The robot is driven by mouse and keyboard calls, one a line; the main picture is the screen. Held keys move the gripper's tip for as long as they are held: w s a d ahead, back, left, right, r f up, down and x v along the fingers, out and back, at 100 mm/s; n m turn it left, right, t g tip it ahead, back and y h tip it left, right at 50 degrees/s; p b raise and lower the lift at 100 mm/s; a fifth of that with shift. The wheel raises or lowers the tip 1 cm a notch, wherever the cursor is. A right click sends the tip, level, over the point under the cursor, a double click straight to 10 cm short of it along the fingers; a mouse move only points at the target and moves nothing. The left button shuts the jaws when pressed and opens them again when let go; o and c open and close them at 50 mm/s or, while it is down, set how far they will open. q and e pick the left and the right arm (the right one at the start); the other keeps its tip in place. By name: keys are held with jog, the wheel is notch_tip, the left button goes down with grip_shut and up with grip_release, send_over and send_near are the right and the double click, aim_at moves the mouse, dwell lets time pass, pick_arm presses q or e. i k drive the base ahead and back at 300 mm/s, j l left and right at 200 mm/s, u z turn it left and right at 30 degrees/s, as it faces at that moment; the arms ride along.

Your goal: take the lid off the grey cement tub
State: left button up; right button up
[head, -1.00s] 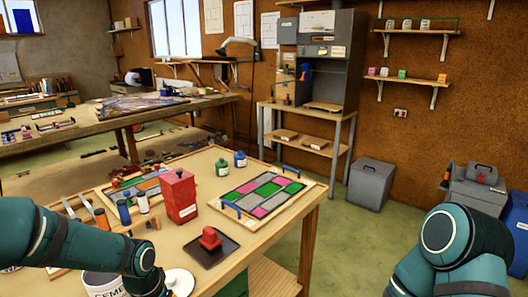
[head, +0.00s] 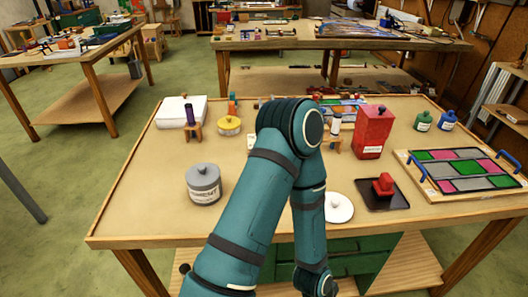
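The grey cement tub (head: 203,188) stands upright on the near left part of the bench. Its grey lid (head: 202,172) with a round knob is on it. My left arm rises from the bottom of the view, to the right of the tub, and bends back down at the elbow. My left gripper is not visible. My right gripper is out of view. A white round lid (head: 338,207) with a knob lies on the bench to the right of my arm.
A red box (head: 373,132), a dark tray (head: 385,195) with a red-handled block and the leaded panel (head: 462,169) are on the right. A yellow tub (head: 229,126) and a white block (head: 181,112) stand farther back. The bench is clear left of the grey tub.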

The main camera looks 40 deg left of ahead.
aim_at(203, 174)
jog(key=u, duration=2.1)
